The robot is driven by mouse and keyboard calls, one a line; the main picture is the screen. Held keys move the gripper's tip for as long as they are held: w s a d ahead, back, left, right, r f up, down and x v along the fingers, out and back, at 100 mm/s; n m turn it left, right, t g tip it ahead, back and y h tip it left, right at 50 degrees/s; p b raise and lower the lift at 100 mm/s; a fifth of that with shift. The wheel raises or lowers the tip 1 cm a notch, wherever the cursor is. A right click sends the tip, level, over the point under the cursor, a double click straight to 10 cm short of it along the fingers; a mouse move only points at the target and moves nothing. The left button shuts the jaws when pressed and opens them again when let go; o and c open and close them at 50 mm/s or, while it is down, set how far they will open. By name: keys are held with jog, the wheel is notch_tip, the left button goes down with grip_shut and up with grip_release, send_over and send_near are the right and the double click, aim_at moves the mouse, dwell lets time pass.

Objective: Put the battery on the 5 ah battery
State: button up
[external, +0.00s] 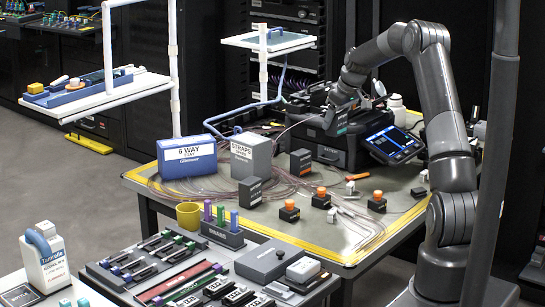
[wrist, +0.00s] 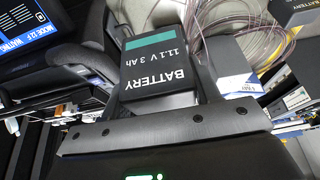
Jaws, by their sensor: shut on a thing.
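In the wrist view my gripper (wrist: 158,62) is shut on a dark battery (wrist: 158,72) with a teal stripe. Its label reads "BATTERY 11.1 V 3 Ah", upside down in this view. In the external view my gripper (external: 343,103) holds this battery (external: 335,122) in front of the black machine at the back of the table. Two other dark batteries stand on the table, one right of the grey box (external: 301,162) and one in front of it (external: 250,191). Their labels are too small to read, so I cannot tell which is 5 Ah.
A splicer with a blue screen (external: 394,142) stands right of the held battery. A blue "6 WAY" box (external: 187,157) and grey "STRAPS" box (external: 251,160) stand at the left. Clear tubing coils around them. Several orange-topped pieces (external: 321,197) sit at the front right.

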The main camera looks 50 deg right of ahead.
jog(key=w+d+r, duration=0.2)
jog(key=d+r, duration=0.1)
jog(key=d, duration=0.1)
send_over(299, 151)
notch_tip(299, 151, down, 7)
jog(key=shift+r, duration=0.15)
jog(key=shift+f, duration=1.95)
jog(key=shift+f, duration=0.15)
jog(key=o, duration=1.2)
jog(key=shift+c, duration=0.2)
